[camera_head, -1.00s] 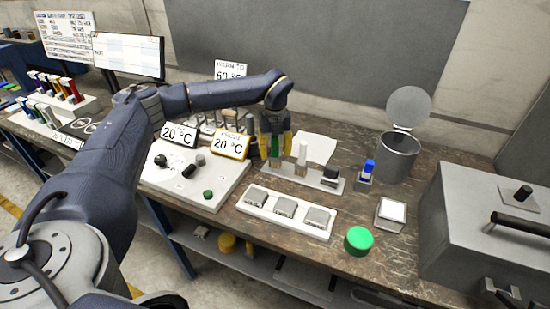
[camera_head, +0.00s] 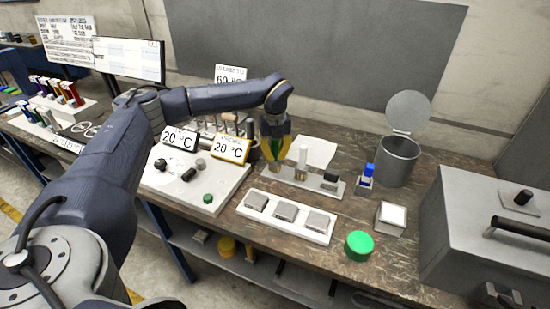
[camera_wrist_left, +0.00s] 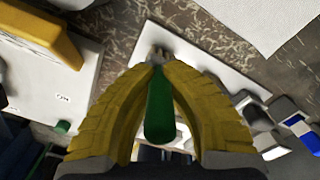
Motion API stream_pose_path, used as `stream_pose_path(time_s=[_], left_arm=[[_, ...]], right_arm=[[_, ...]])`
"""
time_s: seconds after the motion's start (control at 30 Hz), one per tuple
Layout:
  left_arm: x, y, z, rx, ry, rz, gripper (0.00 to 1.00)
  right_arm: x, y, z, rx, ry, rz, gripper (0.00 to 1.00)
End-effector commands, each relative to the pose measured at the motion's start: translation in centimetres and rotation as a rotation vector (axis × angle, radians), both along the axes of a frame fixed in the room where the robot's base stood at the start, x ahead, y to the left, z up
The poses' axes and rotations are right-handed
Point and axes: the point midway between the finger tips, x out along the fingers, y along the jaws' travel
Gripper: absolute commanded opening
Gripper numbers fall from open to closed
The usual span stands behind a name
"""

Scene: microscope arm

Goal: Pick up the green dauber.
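The green dauber (camera_wrist_left: 159,108) stands between the yellow fingers of my left gripper (camera_wrist_left: 160,66) in the left wrist view. The fingertips have come together at its lower end and touch it from both sides. In the head view, the left gripper (camera_head: 275,160) points down over the left end of a white rack (camera_head: 297,181), with a bit of the green dauber showing between its fingers. The dauber's foot is at the rack; I cannot tell whether it is clear of it. My right gripper is in neither view.
A yellow-framed temperature display (camera_head: 231,150) is close left.

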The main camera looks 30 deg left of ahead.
Motion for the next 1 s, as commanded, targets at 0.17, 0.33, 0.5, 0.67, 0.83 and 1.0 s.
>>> stream_pose_path(time_s=[0.17, 0.33, 0.5, 0.67, 0.83, 1.0], left_arm=[[0.1, 0.0, 1.1, 0.0, -0.003, 0.0, 0.0], [0.1, 0.0, 3.4, 0.0, -0.004, 0.0, 0.0], [0.1, 0.0, 7.1, 0.0, -0.006, 0.0, 0.0], [0.1, 0.0, 11.0, 0.0, -0.006, 0.001, 0.0], [0.1, 0.0, 14.6, 0.0, -0.004, 0.001, 0.0], [0.0, 0.0, 17.3, 0.0, -0.003, 0.0, 0.0]], right_arm=[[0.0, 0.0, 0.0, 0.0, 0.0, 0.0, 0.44], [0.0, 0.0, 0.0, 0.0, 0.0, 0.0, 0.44], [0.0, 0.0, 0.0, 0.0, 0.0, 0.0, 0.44], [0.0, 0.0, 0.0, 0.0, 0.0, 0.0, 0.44], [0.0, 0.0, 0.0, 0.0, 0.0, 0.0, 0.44], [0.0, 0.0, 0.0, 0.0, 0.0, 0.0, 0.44]])
